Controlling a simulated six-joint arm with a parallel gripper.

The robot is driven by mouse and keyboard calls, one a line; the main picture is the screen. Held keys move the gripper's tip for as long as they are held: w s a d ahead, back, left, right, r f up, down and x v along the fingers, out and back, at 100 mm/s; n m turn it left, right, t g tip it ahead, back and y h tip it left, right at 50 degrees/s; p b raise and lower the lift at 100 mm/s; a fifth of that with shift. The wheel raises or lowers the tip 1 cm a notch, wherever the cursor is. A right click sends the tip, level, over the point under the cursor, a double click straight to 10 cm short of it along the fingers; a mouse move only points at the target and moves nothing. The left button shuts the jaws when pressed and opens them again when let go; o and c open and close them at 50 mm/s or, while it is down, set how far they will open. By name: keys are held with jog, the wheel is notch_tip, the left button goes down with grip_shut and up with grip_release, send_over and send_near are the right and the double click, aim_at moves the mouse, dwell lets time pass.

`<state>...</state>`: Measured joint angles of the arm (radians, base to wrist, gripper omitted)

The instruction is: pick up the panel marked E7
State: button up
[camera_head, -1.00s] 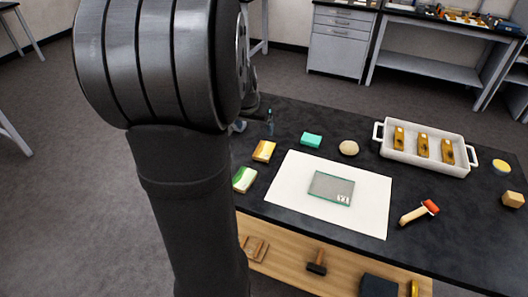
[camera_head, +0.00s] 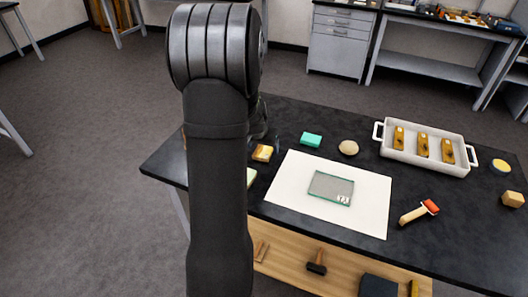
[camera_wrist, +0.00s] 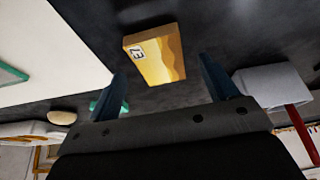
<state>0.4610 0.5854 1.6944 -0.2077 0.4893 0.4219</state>
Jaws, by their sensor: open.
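The panel marked E7 (camera_wrist: 158,55) is a golden yellow block with wavy bands and a white label that seems to read E7. In the wrist view it lies on the dark tabletop, just beyond and between my fingertips. In the head view it seems to be the yellow block (camera_head: 262,153) left of the white sheet, too small there to read. My gripper (camera_wrist: 162,66) is open, one dark blue finger to each side of the panel in the picture, with nothing held.
A white sheet (camera_head: 284,196) bears a labelled glass plate (camera_head: 331,187). Around it are a teal block (camera_head: 311,140), a pale round stone (camera_head: 348,148), a roller (camera_head: 419,212) and a white tray (camera_head: 381,150) holding three golden pieces. A grey object (camera_wrist: 268,85) stands right in the wrist view.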

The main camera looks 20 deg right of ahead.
jog(key=shift+x, duration=1.1)
jog(key=c, duration=1.1)
jog(key=shift+r, duration=0.1)
